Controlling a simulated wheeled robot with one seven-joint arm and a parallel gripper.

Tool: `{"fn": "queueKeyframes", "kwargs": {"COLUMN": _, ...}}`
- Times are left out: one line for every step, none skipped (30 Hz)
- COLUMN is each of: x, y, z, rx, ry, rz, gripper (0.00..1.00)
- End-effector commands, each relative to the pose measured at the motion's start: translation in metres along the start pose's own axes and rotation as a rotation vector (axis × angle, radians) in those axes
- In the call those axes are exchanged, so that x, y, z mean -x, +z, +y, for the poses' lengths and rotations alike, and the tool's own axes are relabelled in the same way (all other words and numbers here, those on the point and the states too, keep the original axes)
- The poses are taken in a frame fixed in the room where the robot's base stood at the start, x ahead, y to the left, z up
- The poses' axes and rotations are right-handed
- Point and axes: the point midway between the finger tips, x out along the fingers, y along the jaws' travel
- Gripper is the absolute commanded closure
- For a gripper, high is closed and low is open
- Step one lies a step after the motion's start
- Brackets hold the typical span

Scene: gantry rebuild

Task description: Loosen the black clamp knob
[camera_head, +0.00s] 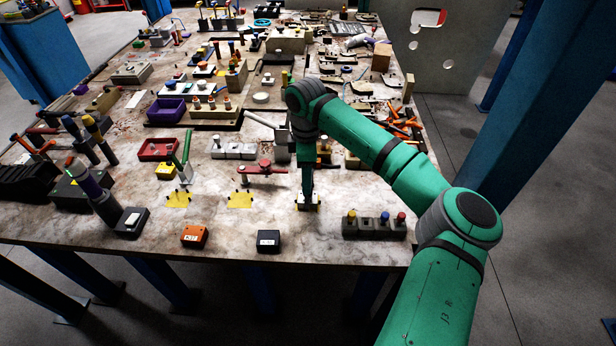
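My green arm reaches in from the lower right over the table. My gripper (308,203) points down close to the table top, near the front edge. It is over a small yellow pad with dark parts around it, and the fingertips are too small and dark to tell apart. I cannot make out the black clamp knob for certain; it may be among the dark parts at the gripper or hidden by it. A clamp with a red handle (262,169) lies left of and behind the gripper. A clamp with a green handle (186,158) stands further left.
A dark block with coloured knobs (374,226) is right of the gripper. A black box (268,241) and an orange box (194,236) sit along the front edge. Yellow pads (240,200) lie to the left. Tools and fixtures crowd the table (335,270) behind.

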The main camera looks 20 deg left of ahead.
Motion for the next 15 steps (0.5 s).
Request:
{"fn": "queueKeyframes", "kwargs": {"x": -0.0021, "y": 0.0019, "z": -0.0002, "rx": -0.003, "ry": 0.000, "rz": 0.000, "gripper": 0.56}}
{"fn": "queueKeyframes", "kwargs": {"x": -0.0029, "y": 0.0027, "z": -0.0002, "rx": -0.004, "ry": 0.000, "rz": 0.000, "gripper": 0.56}}
{"fn": "queueKeyframes", "kwargs": {"x": -0.0034, "y": 0.0035, "z": -0.0002, "rx": -0.005, "ry": 0.000, "rz": 0.000, "gripper": 0.56}}
{"fn": "queueKeyframes", "kwargs": {"x": -0.0037, "y": 0.0040, "z": -0.0002, "rx": -0.006, "ry": 0.000, "rz": 0.000, "gripper": 0.56}}
{"fn": "queueKeyframes", "kwargs": {"x": -0.0038, "y": 0.0045, "z": -0.0002, "rx": -0.006, "ry": 0.000, "rz": 0.000, "gripper": 0.56}}
{"fn": "queueKeyframes", "kwargs": {"x": -0.0038, "y": 0.0048, "z": -0.0003, "rx": -0.007, "ry": 0.000, "rz": 0.000, "gripper": 0.56}}
{"fn": "queueKeyframes", "kwargs": {"x": -0.0037, "y": 0.0050, "z": -0.0003, "rx": -0.007, "ry": 0.000, "rz": 0.000, "gripper": 0.56}}
{"fn": "queueKeyframes", "kwargs": {"x": -0.0037, "y": 0.0051, "z": -0.0003, "rx": -0.007, "ry": 0.000, "rz": 0.000, "gripper": 0.56}}
{"fn": "queueKeyframes", "kwargs": {"x": -0.0036, "y": 0.0053, "z": -0.0003, "rx": -0.007, "ry": 0.000, "rz": 0.000, "gripper": 0.56}}
{"fn": "queueKeyframes", "kwargs": {"x": -0.0036, "y": 0.0053, "z": -0.0003, "rx": -0.007, "ry": 0.000, "rz": 0.000, "gripper": 0.56}}
{"fn": "queueKeyframes", "kwargs": {"x": -0.0036, "y": 0.0052, "z": -0.0003, "rx": -0.007, "ry": 0.000, "rz": 0.000, "gripper": 0.63}}
{"fn": "queueKeyframes", "kwargs": {"x": -0.0035, "y": 0.0052, "z": -0.0003, "rx": -0.007, "ry": 0.000, "rz": 0.000, "gripper": 0.73}}
{"fn": "queueKeyframes", "kwargs": {"x": -0.0035, "y": 0.0051, "z": -0.0003, "rx": -0.007, "ry": 0.000, "rz": 0.000, "gripper": 0.80}}
{"fn": "queueKeyframes", "kwargs": {"x": -0.0035, "y": 0.0050, "z": -0.0004, "rx": -0.007, "ry": 0.000, "rz": 0.000, "gripper": 0.87}}
{"fn": "queueKeyframes", "kwargs": {"x": -0.0035, "y": 0.0049, "z": -0.0004, "rx": -0.007, "ry": 0.000, "rz": 0.000, "gripper": 0.91}}
